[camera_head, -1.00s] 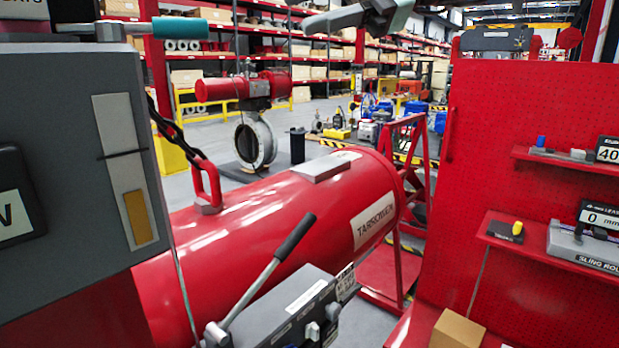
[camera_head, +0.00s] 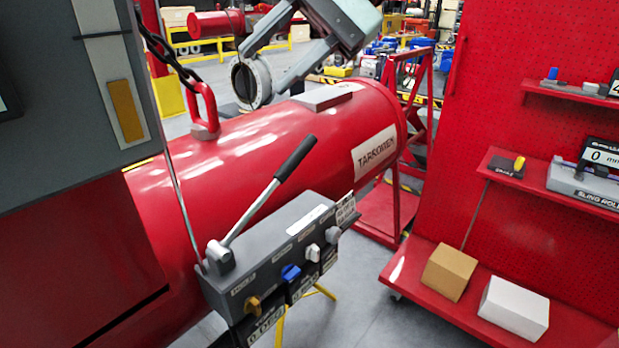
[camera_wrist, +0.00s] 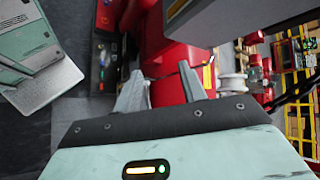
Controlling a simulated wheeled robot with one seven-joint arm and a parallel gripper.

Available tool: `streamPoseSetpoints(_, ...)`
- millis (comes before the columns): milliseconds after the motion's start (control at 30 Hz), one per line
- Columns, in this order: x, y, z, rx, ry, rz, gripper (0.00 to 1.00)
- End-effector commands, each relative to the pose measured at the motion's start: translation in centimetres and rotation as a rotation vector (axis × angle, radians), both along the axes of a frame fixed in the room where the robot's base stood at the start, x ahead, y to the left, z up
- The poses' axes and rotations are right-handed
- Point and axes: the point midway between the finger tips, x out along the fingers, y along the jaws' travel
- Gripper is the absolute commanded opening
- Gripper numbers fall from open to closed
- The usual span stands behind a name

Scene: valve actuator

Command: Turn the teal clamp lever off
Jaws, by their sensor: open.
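The teal clamp lever is not in the head view now, and I cannot make it out in the wrist view. The grey cabinet (camera_head: 105,75), whose top is cut off, fills the left of the head view. My gripper (camera_head: 264,67) is at the top of the head view, over the far part of the red cylinder (camera_head: 260,150). Its two fingers are apart with nothing between them. In the wrist view my gripper (camera_wrist: 160,72) also shows spread, empty fingers, with red surfaces beyond.
A grey control box (camera_head: 270,250) with a black-handled lever (camera_head: 296,158) and several knobs stands in front of the cylinder. A red shelf rack (camera_head: 540,130) with a tan box (camera_head: 449,272) and a white box (camera_head: 513,308) is at right. Grey floor shows between.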

Motion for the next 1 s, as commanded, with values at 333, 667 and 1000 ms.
streamPoseSetpoints(333, -2.4, -0.3, -6.6, -0.112, -0.093, 0.066, 0.41)
streamPoseSetpoints(667, -4.6, -1.4, -12.4, -0.213, -0.188, 0.142, 0.41)
streamPoseSetpoints(1000, -6.4, -3.0, -16.9, -0.293, -0.271, 0.219, 0.41)
